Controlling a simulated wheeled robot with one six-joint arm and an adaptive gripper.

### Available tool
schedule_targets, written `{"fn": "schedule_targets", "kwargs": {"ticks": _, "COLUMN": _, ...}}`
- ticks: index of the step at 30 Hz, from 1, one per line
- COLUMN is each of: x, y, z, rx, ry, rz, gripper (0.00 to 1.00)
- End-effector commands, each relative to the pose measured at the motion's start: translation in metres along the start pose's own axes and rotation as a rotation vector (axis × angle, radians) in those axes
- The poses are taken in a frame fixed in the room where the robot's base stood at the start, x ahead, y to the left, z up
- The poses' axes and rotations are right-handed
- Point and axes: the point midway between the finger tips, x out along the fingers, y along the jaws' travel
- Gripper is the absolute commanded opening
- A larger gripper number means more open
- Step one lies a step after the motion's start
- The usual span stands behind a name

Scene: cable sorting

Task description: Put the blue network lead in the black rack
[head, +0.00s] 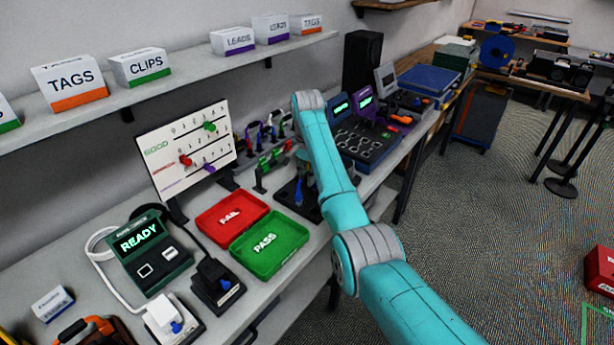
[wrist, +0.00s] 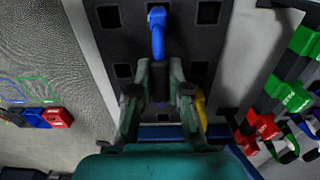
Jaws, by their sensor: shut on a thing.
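The blue network lead (wrist: 157,35) shows in the wrist view as a blue bent piece reaching out ahead of the fingers. My gripper (wrist: 160,80) is shut on it, around a dark part below the blue. The black rack (wrist: 125,45), a dark panel with square holes, lies behind the lead. I cannot tell whether the lead touches the rack or sits in a hole. In the head view the black rack (head: 286,193) and a blue piece of the lead (head: 298,190) show beside my arm, which hides the gripper.
A red FAIL tray (head: 230,218) and green PASS tray (head: 268,246) lie left of the rack. A pegged board (head: 185,148) stands behind. Green and red labelled holders (wrist: 290,95) flank the rack in the wrist view. A yellow piece (wrist: 200,108) is close to the right finger.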

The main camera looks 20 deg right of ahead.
Motion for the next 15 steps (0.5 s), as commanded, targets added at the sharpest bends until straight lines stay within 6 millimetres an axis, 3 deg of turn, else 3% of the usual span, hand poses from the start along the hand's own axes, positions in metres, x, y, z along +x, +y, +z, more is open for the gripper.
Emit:
{"fn": "schedule_targets", "kwargs": {"ticks": 14, "x": 0.0025, "y": -0.0001, "z": -0.0001, "rx": 0.000, "ry": 0.000, "rz": 0.000, "gripper": 0.00}}
{"fn": "schedule_targets", "kwargs": {"ticks": 15, "x": 0.0025, "y": -0.0001, "z": -0.0001, "rx": 0.000, "ry": 0.000, "rz": 0.000, "gripper": 0.27}}
